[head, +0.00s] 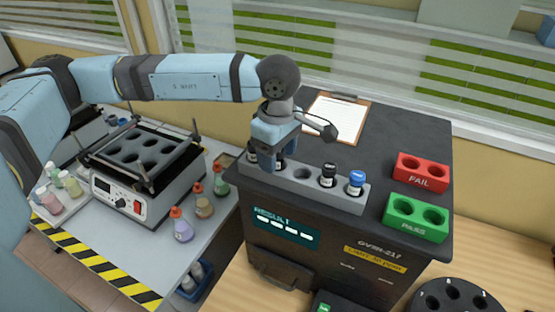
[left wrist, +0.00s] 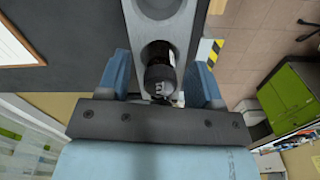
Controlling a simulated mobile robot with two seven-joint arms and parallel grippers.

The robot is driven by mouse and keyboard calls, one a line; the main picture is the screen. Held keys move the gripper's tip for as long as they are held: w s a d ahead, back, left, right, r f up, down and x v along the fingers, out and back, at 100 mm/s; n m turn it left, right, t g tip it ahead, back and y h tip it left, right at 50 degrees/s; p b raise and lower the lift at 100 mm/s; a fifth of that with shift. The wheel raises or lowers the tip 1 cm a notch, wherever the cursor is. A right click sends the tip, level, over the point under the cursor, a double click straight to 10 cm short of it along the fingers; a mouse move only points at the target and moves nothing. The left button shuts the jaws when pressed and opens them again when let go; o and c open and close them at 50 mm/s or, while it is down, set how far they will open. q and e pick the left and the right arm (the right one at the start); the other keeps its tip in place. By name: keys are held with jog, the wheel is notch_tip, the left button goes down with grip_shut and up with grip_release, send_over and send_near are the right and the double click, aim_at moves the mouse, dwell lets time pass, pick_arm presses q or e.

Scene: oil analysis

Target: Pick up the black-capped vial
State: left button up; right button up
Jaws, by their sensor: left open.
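My left gripper (head: 268,158) is over the left end of a grey vial rack (head: 345,201), pointing down. In the left wrist view the open gripper (left wrist: 161,85) has one finger on each side of a black-capped vial (left wrist: 159,76), which stands in a rack hole. Whether the fingers touch it cannot be told. In the head view the gripper partly hides the dark-capped vials at that end (head: 251,157). Another black-capped vial (head: 328,171) and a blue-capped vial (head: 356,178) stand farther right in the rack. My right gripper is not in view.
The rack stands on a dark analyser (head: 355,256). A red FAIL block (head: 422,185) and a green PASS block (head: 415,232) are to its right, a clipboard (head: 337,117) behind. A heater with an empty holed block (head: 143,200) and several bottles are at left.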

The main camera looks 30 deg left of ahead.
pick_arm(q)
jog(key=c, duration=1)
jog(key=shift+r, duration=0.1)
